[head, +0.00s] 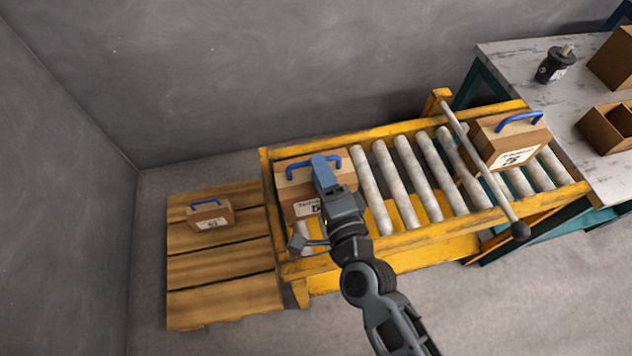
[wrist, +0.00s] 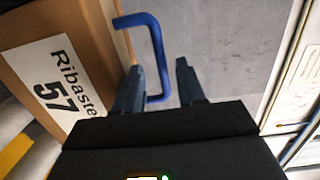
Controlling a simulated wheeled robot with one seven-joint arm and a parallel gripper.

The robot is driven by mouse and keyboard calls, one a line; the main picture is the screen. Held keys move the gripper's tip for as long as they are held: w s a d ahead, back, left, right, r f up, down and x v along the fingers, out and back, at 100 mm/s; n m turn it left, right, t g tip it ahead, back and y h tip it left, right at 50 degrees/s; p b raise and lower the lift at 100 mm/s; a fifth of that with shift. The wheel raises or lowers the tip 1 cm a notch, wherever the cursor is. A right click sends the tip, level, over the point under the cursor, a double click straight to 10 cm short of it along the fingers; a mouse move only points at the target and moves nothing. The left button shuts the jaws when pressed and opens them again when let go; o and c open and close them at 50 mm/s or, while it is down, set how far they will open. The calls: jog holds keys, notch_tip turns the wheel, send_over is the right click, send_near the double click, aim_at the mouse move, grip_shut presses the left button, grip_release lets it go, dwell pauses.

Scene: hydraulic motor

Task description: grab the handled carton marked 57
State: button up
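The carton marked 57 (head: 290,200) sits on the left end of the roller conveyor. In the wrist view its brown side and white label reading "Ribaste" and 57 (wrist: 62,80) show at the left. Its blue handle (wrist: 157,45) stands out from the carton's top. My gripper (wrist: 159,66) is open, with one finger on each side of the handle's bar and gaps visible. In the head view my gripper (head: 323,168) is over the carton, covering part of its label and handle.
The yellow conveyor (head: 400,240) has bare rollers in its middle. Another handled carton (head: 495,145) sits at its right end, behind a slanting pole (head: 478,165). A smaller handled carton (head: 210,214) is on the wooden pallet (head: 220,270). A workbench (head: 510,60) stands at right.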

jog(key=x, duration=0.3)
jog(key=shift+w, duration=0.1)
grip_shut()
dwell(1.3)
jog(key=shift+r, duration=0.25)
